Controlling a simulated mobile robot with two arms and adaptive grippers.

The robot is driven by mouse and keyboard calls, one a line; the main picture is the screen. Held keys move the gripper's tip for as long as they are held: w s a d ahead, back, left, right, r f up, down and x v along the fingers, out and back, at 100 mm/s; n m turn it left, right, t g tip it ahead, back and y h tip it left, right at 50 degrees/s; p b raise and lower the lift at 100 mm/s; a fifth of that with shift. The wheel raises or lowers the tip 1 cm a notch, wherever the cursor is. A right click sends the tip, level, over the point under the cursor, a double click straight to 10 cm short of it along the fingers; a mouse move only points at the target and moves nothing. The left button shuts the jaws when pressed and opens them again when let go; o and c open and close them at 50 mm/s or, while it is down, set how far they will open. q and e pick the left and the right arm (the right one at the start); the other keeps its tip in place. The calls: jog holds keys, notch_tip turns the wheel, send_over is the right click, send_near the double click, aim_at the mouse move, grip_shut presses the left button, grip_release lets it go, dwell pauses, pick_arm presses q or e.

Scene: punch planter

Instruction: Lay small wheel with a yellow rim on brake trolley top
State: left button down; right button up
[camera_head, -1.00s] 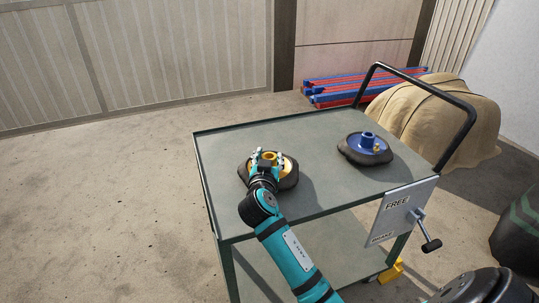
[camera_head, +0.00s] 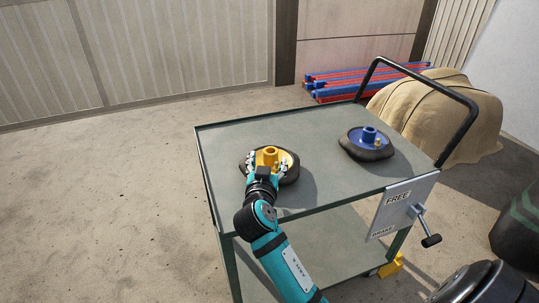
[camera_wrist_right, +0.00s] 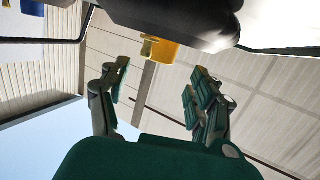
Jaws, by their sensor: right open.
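The small wheel with a yellow rim (camera_head: 290,175) lies flat on the left part of the brake trolley top (camera_head: 225,150), its yellow hub (camera_head: 270,155) pointing up. My right gripper (camera_head: 265,167) is at the near side of the hub, open, with its fingers over the wheel. In the right wrist view, the fingers (camera_wrist_right: 160,85) are spread apart with nothing between them. The yellow hub (camera_wrist_right: 158,50) and dark tyre (camera_wrist_right: 185,18) show beyond the fingertips. My left gripper is not in view.
A wheel with a blue rim (camera_head: 358,143) lies on the right part of the top. A black handle (camera_head: 465,110) rises at the right end. A brake lever (camera_head: 428,228) and FREE sign (camera_head: 398,199) are at the near right corner. The top's far left corner is clear.

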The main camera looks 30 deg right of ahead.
jog(key=v, duration=0.5)
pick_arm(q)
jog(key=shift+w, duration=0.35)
pick_arm(e)
jog(key=shift+s+a+r, duration=0.1)
jog(key=shift+s+a, duration=0.35)
jog(key=shift+s, duration=0.1)
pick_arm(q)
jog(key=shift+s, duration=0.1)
